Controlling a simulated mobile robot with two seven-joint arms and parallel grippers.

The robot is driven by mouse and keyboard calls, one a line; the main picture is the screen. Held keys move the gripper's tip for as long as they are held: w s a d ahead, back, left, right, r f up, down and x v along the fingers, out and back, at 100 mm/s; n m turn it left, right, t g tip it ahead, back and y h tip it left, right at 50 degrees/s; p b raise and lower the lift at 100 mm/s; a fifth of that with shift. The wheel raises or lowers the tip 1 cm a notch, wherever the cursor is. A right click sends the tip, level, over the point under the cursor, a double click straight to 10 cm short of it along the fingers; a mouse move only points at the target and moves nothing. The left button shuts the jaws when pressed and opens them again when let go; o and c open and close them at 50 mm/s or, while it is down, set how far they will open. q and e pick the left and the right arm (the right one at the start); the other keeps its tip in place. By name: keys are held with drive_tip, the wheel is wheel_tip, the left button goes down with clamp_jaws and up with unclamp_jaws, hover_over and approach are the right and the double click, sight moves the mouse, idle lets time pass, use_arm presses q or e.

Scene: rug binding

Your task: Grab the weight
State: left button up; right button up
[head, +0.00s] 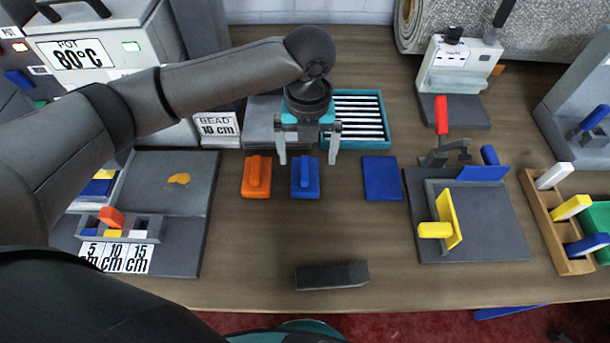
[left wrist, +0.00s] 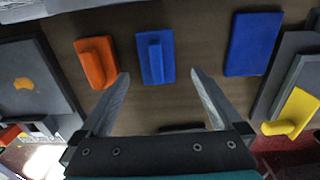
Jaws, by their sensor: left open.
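No object is labelled as a weight. A blue block with a raised grip (head: 305,180) lies flat on the table; it also shows in the left wrist view (left wrist: 155,58). An orange block with a raised grip (head: 257,178) lies to its left, also in the left wrist view (left wrist: 96,62). A plain black bar (head: 332,275) lies near the table's front edge. My left gripper (head: 308,158) is open and empty, pointing down above the blue block. In the left wrist view the blue block appears between and beyond the fingertips (left wrist: 160,76). My right gripper is out of view.
A flat blue pad (head: 382,179) lies right of the blue block. A teal tray of strips (head: 360,119) stands behind. A dark fixture board (head: 475,225) with yellow and blue pieces stands right, a slotted station (head: 165,190) left.

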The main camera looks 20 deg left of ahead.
sight(305, 166)
use_arm(q)
drive_tip(key=f, duration=0.4)
drive_tip(key=f+b, duration=0.1)
drive_tip(key=shift+a+f, duration=0.3)
drive_tip(key=shift+f, duration=0.1)
drive_tip(key=shift+r, duration=0.1)
clamp_jaws()
drive_tip(key=shift+w+r, duration=0.1)
idle(0.6)
